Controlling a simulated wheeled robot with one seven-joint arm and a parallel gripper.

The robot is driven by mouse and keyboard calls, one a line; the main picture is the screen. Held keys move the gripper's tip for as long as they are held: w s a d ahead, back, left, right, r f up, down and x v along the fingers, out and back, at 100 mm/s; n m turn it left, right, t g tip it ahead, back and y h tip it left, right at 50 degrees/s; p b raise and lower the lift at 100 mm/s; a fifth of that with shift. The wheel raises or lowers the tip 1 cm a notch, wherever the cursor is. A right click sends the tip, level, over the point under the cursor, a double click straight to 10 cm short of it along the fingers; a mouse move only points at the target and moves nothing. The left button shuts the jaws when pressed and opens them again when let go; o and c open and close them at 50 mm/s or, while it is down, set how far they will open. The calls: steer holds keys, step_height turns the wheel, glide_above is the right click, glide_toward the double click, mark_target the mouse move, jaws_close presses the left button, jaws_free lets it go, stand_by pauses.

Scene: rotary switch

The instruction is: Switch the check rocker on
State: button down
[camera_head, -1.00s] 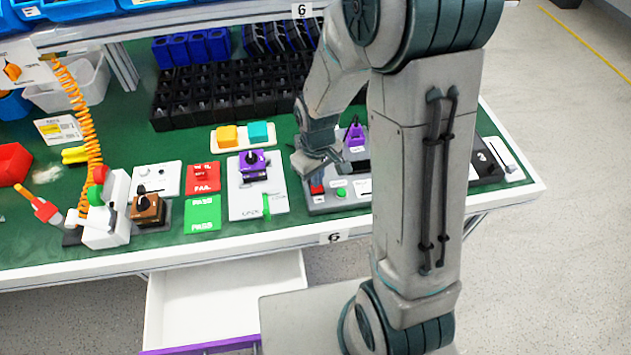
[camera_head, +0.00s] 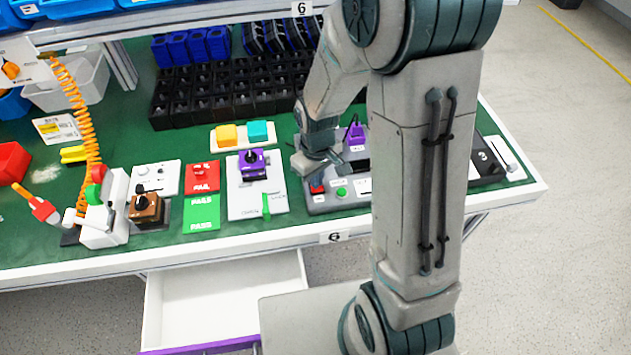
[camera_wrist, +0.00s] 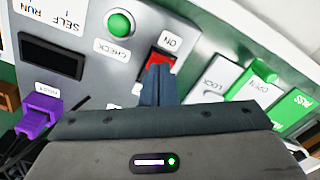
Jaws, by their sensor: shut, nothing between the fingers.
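The red check rocker (camera_wrist: 162,62) sits in a grey panel beside the ON label (camera_wrist: 171,41) and the CHECK label (camera_wrist: 112,51) in the wrist view. It also shows in the head view (camera_head: 317,188), just below my gripper. My gripper (camera_wrist: 157,80) is shut and empty, and its fingertips overlap the near part of the rocker. I cannot tell whether they touch it. The fingers hide part of the rocker, so its tilt is unclear. In the head view my gripper (camera_head: 322,166) hangs over the left part of the panel.
A green round button (camera_wrist: 121,22) is beside the rocker. A purple connector (camera_wrist: 39,114) and a dark display (camera_wrist: 52,56) are on the same panel. A white plate with a green lever (camera_wrist: 246,83) lies beside the panel. Black bins (camera_head: 215,95) stand behind.

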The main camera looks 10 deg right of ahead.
steer(key=shift+f+b, duration=0.35)
steer(key=shift+f, duration=0.15)
steer(key=shift+r, duration=0.1)
steer(key=shift+r+p, duration=2.7)
steer(key=shift+r, duration=0.8)
steer(key=s+d+r+m+t, duration=0.1)
steer(key=s+d+r+m, duration=0.1)
steer(key=s+r, duration=0.4)
steer(key=s+d+r+m+t, duration=0.2)
steer(key=s+r, duration=0.4)
steer(key=r, duration=0.5)
steer(key=shift+s+d+r+m, duration=0.3)
steer(key=shift+d+m, duration=0.4)
steer(key=shift+m, duration=0.3)
steer(key=shift+a, duration=0.15)
